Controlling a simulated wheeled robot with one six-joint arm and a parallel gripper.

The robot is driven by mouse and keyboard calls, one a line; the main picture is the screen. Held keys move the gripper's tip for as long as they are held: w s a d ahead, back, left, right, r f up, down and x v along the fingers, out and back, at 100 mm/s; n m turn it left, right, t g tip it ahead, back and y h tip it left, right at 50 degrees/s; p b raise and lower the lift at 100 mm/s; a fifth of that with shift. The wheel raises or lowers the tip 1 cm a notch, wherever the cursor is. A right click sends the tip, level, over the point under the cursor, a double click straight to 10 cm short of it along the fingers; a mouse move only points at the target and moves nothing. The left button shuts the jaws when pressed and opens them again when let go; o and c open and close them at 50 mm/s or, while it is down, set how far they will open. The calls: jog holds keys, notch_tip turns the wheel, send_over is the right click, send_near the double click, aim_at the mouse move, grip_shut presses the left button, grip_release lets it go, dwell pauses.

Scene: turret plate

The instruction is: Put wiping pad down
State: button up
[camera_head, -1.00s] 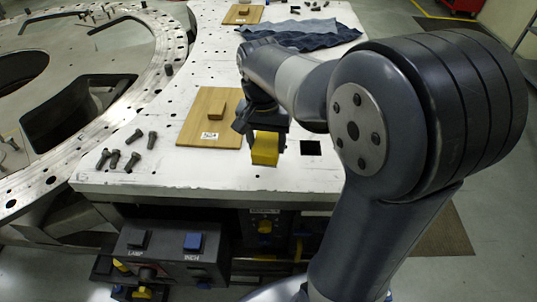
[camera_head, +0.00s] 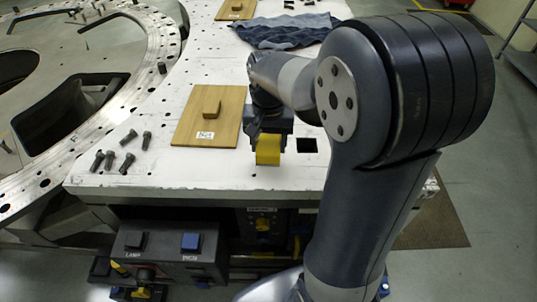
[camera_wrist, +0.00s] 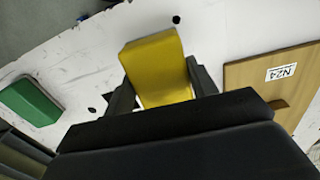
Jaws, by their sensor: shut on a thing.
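The wiping pad, a yellow block (camera_head: 268,153), is held by my gripper (camera_head: 268,140) over the white table, between a wooden board and a black square mark. In the wrist view the yellow pad (camera_wrist: 155,65) sits between my two dark fingers (camera_wrist: 162,92), which are shut on it. I cannot tell whether its lower end touches the table top.
The white table (camera_head: 200,178) is bare near its front edge. A wooden board (camera_head: 228,125) with a small block lies left of my gripper. Several bolts (camera_head: 110,158) lie farther left. A blue cloth (camera_head: 285,32) lies at the back. A green block (camera_wrist: 30,100) shows in the wrist view.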

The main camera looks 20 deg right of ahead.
aim_at(271, 141)
jog(key=shift+f+p, duration=0.3)
jog(key=shift+f, duration=1.95)
jog(key=o, duration=1.3)
jog(key=shift+f, duration=0.2)
jog(key=r, duration=0.7)
jog(key=r+b, duration=0.1)
jog(key=r, duration=0.3)
jog(key=shift+w+d, duration=0.2)
jog(key=shift+d, duration=0.15)
jog(key=shift+f, duration=0.1)
jog(key=f, duration=1)
jog(key=shift+s+a+f+p, duration=0.3)
jog(key=shift+a+f+p, duration=0.05)
jog(key=shift+w+r, duration=0.1)
jog(key=shift+r, duration=2.8)
